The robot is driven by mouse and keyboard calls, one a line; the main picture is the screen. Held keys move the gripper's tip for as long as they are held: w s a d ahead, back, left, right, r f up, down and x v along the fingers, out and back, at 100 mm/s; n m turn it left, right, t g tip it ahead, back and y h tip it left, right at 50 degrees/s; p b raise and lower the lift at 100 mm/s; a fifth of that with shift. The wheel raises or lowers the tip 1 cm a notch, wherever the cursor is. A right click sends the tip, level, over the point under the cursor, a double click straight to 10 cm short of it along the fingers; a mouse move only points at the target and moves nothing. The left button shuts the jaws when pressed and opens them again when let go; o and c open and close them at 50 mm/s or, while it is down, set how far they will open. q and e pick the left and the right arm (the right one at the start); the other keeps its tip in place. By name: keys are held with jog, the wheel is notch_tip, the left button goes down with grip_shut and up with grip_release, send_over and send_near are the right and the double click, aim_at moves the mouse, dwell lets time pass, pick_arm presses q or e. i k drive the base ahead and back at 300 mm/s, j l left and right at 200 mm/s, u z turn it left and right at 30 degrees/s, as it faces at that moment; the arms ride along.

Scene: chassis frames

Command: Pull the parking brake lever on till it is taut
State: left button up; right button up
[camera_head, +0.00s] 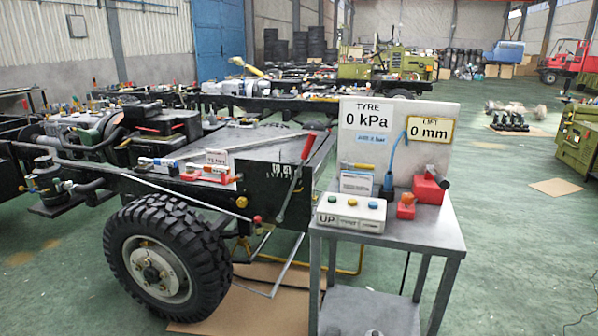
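The parking brake lever (294,182) has a grey shaft and a red grip (308,147). It stands in front of a black plate (257,189) on the side of the chassis, just left of the grey stand. Neither of my grippers is in view.
A grey metal stand (405,235) is right of the lever, holding a button box (350,213), red blocks and a white display board (400,135). A large black tyre (130,232) is at lower left.

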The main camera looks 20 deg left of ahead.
aim_at(311, 137)
jog(key=i+j+z, duration=0.1)
jog(key=z, duration=0.45)
jog(key=i+j+z, duration=0.25)
jog(key=j, duration=0.2)
jog(key=j+z, duration=0.2)
jog(key=j, duration=0.25)
jog(key=i+j+z, duration=0.2)
jog(key=j, duration=0.75)
jog(key=k, duration=0.1)
